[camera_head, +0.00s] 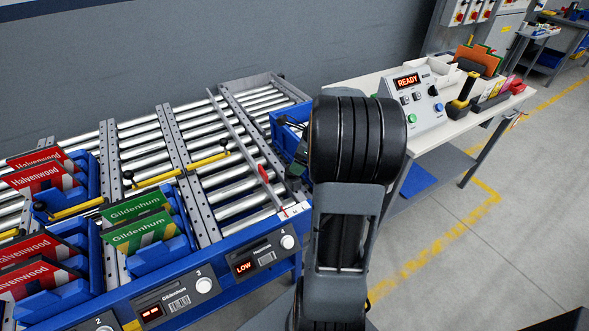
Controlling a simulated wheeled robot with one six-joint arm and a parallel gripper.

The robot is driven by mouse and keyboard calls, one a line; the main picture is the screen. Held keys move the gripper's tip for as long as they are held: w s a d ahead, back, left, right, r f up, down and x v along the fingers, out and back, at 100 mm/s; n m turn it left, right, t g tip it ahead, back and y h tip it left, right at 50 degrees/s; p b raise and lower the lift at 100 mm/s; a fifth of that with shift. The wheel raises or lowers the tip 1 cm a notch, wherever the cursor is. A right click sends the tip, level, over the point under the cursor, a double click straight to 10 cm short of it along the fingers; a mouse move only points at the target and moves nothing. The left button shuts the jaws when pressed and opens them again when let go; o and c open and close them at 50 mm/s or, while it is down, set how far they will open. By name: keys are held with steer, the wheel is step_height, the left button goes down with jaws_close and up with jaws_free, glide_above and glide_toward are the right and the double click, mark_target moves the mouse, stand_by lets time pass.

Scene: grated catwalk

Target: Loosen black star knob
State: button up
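Small black knobs sit at the ends of the yellow divider bars on the roller rack: one at the left end (128,175) and one at the right end (223,142) of the middle yellow bar (175,173). Another black knob (40,206) is on the lower left yellow bar (78,209). They are too small to tell a star shape or which one is meant. My arm stands upright in the middle of the view, right of the rack. My gripper does not clearly show; my arm's dark joint covers that area.
The roller rack (190,108) holds blue bins with green Gildenhum packs (140,232) and red Halvenwood packs (40,178). A blue bin (283,138) is partly behind my arm. Right, a bench bears a control box (423,98) reading READY. Floor at right is clear.

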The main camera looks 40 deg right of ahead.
steer(key=shift+x, duration=2.2)
steer(key=c, duration=0.9)
